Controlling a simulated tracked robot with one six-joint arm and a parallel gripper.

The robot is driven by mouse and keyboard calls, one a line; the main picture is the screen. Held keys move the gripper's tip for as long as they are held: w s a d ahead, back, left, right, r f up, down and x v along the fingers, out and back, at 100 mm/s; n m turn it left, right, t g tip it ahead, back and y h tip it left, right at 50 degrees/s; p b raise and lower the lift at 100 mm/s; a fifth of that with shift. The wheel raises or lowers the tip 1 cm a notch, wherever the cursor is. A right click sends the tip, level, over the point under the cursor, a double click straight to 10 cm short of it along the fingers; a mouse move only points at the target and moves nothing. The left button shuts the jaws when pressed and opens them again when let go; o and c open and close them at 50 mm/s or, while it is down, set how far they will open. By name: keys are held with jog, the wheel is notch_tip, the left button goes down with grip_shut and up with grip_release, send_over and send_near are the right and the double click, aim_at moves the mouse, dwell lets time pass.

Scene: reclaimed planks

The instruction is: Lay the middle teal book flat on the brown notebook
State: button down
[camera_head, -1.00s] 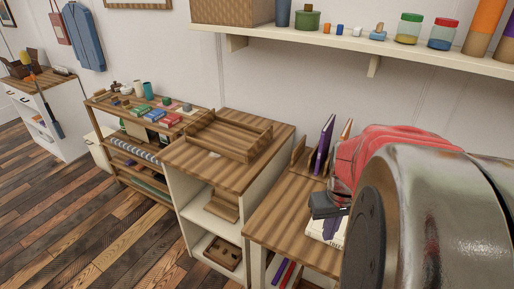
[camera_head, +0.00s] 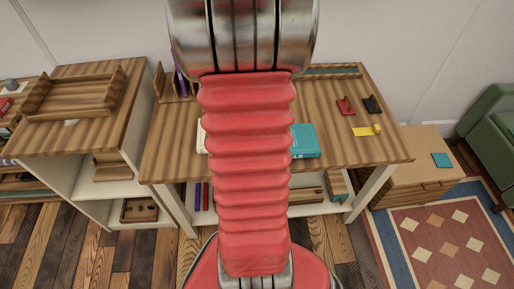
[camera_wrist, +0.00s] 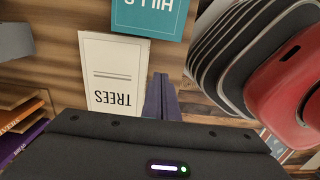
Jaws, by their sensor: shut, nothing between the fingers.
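A teal book (camera_head: 304,141) lies flat on the desk (camera_head: 335,145), just right of my arm in the head view. In the wrist view a teal cover lettered "HILLS" (camera_wrist: 147,14) shows at the top edge. A white book lettered "TREES" (camera_wrist: 112,72) lies beside it; a white edge left of my arm (camera_head: 201,137) may be the same book. My gripper (camera_wrist: 160,95) is shut and empty, seen beside the white book in the wrist view. My arm hides it in the head view. I cannot make out the brown notebook.
A purple book (camera_head: 181,82) stands upright at the desk's back left. Red and black holders (camera_head: 345,106) and a yellow item (camera_head: 366,131) lie on the right. A wooden tray (camera_head: 75,92) sits on the left cabinet.

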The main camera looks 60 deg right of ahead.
jog(key=shift+f, duration=0.15)
notch_tip(320, 180, down, 10)
jog(key=s, duration=0.1)
jog(key=s+d, duration=0.1)
jog(key=shift+s+d, duration=0.25)
jog(key=shift+s, duration=0.05)
jog(key=shift+s+d, duration=0.25)
jog(key=shift+s, duration=0.2)
dwell(0.6)
